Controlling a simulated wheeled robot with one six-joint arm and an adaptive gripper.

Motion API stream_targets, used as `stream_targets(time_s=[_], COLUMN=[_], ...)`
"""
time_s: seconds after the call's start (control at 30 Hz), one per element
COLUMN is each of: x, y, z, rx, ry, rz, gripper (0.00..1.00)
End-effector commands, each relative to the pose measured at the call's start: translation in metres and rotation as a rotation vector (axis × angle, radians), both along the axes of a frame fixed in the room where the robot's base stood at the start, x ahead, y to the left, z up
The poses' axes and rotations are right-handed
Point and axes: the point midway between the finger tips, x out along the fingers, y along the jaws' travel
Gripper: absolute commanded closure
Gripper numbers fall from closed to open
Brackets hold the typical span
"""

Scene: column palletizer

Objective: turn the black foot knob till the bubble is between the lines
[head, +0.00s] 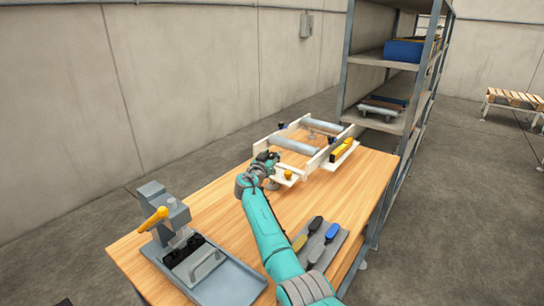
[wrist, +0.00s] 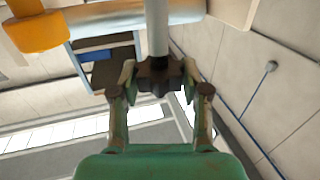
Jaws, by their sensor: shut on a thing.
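A cream roller frame (head: 312,164) with two grey rollers (head: 293,145) stands on the far part of the wooden table. A yellow spirit level (head: 342,150) rests on a ledge at its right side; its bubble and lines are too small to make out. In the wrist view my gripper (wrist: 158,82) is shut on the black foot knob (wrist: 157,74), a lobed knob on a grey upright rod (wrist: 157,28). In the head view my gripper (head: 266,162) is at the frame's near corner and hides most of the knob.
An orange knob (head: 288,174) is close beside my gripper; an orange part also shows in the wrist view (wrist: 38,33). A grey press with an orange handle (head: 153,219) stands front left on the wooden table (head: 215,213). A grey tray (head: 326,254) holds several handled tools. A shelf rack (head: 372,58) stands behind.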

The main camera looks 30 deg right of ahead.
Motion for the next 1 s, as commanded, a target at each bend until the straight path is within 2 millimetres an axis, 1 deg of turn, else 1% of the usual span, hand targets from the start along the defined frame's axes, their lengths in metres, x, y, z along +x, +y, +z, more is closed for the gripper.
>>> stream_targets(time_s=[0.3,0.83,0.87,0.9,0.97,1.0], x=[0.0011,0.0004,0.0004,0.0004,0.0005,0.0004], y=[0.0007,0.0004,0.0004,0.0004,0.0003,0.0003], z=[0.0010,-0.0002,-0.0002,-0.0003,-0.0003,-0.0003], rx=[0.001,0.000,0.000,0.000,0.000,0.000], ry=[-0.001,0.001,0.001,0.001,0.001,0.001], rz=[-0.089,-0.107,-0.107,-0.107,-0.107,-0.107], gripper=[0.89,0.89,0.52,0.42,0.28,0.28])
